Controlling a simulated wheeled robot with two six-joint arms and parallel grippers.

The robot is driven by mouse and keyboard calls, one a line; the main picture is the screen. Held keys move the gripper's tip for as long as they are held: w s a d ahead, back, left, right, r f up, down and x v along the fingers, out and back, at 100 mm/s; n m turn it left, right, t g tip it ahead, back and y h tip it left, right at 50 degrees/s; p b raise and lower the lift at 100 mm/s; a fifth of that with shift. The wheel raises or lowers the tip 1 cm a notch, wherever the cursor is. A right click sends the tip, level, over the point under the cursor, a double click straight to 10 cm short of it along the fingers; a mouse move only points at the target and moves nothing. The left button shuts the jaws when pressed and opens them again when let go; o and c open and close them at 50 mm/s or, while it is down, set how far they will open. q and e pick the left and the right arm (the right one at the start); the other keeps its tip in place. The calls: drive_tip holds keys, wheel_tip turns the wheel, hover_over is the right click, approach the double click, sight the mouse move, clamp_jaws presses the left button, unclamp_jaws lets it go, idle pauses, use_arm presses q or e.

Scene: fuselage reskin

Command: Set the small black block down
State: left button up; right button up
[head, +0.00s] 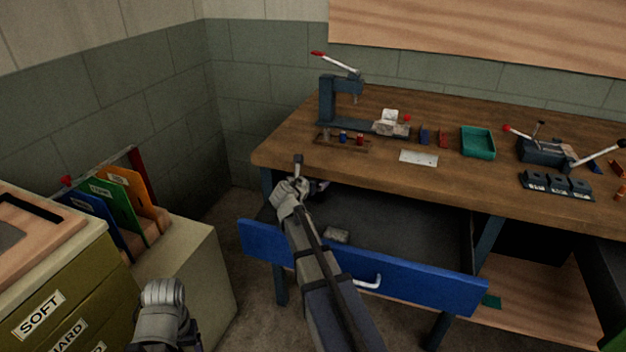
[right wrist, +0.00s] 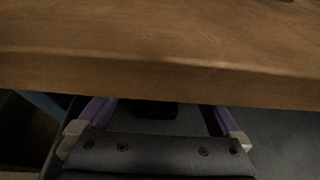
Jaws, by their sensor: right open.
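My right gripper (right wrist: 157,104) is open, its two purple-sided fingers spread at the front edge of the workbench. A small black block (right wrist: 155,110) shows as a dark shape between and beyond the fingers, partly hidden under the bench edge. A gap shows on both sides of it, and I cannot tell what it rests on. In the head view my right arm reaches over the open drawer (head: 430,287), and its wrist hides the fingers and the block. Of my left arm only a grey link shows at the lower left; its gripper is out of view.
The wooden workbench (head: 460,190) overhangs the drawer close to my right gripper. A grey block (head: 336,235) lies in the drawer. On the bench are an arbor press (head: 328,100), a white plate (head: 418,158), a teal tray (head: 492,152) and a black holder (head: 556,188). Folders stand at left.

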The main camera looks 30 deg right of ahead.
drive_tip(key=p+v, duration=0.3)
drive_tip(key=v, duration=0.9)
drive_tip(key=shift+p, duration=0.4)
drive_tip(key=shift+d+r, duration=0.1)
